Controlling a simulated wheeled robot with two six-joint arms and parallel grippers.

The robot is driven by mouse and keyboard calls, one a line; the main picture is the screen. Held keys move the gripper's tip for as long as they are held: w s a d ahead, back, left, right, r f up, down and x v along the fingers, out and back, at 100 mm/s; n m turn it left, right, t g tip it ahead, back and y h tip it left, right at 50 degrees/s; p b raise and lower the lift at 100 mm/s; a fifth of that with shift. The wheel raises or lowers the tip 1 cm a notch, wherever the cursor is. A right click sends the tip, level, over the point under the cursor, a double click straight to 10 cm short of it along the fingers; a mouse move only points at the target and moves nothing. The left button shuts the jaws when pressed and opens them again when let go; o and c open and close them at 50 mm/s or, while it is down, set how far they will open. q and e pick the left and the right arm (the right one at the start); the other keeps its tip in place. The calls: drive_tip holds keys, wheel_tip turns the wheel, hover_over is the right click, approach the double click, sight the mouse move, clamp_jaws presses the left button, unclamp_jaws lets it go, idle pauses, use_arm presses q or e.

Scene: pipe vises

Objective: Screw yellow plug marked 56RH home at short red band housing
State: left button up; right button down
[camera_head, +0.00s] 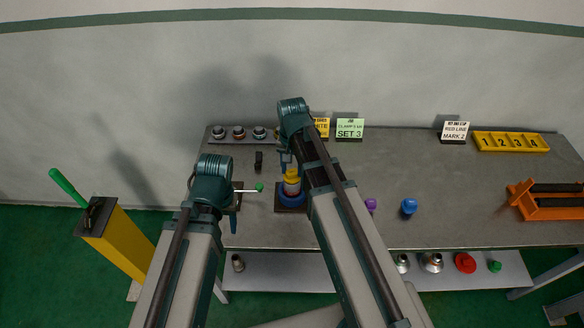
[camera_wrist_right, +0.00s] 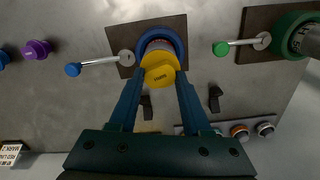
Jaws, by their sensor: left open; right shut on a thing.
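The yellow plug (camera_wrist_right: 160,70) sits upright on top of the housing with a reddish band (camera_wrist_right: 157,46), held in the blue vise (camera_wrist_right: 178,38). In the head view the plug (camera_head: 292,174) shows just above the band (camera_head: 292,187) and the blue vise ring (camera_head: 291,198). My right gripper (camera_wrist_right: 161,78) is shut on the plug, one finger on each side. The marking on the plug is too small to read. Whether plug and housing are fully seated cannot be told. My left gripper (camera_head: 234,222) is open and low at the left, mostly hidden by its arm.
A green vise (camera_wrist_right: 290,35) with a green-knobbed lever (camera_wrist_right: 220,48) stands beside the blue one, whose lever has a blue knob (camera_wrist_right: 73,69). Purple (camera_head: 371,205) and blue (camera_head: 409,206) pieces lie right. Signs (camera_head: 350,128) and small fittings (camera_head: 239,133) line the back.

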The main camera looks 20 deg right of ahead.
sight(292, 173)
drive_tip(key=shift+f, duration=0.15)
drive_tip(key=shift+c, duration=1.4)
unclamp_jaws()
wheel_tip(292, 173, up, 14)
drive_tip(key=p, duration=1.3)
drive_tip(key=shift+p, duration=0.4)
drive_tip(key=s+a+f+n+b, duration=0.4)
drive_tip(key=s+a+f+b, duration=0.1)
drive_tip(key=s, duration=0.2)
drive_tip(key=s+a+f+n+h+b, duration=0.1)
drive_tip(key=s+a+f+n+b, duration=0.4)
drive_tip(key=s, duration=0.2)
drive_tip(key=shift+s+a+n, duration=0.15)
drive_tip(key=shift+a+n, duration=0.1)
drive_tip(key=shift+n, duration=0.05)
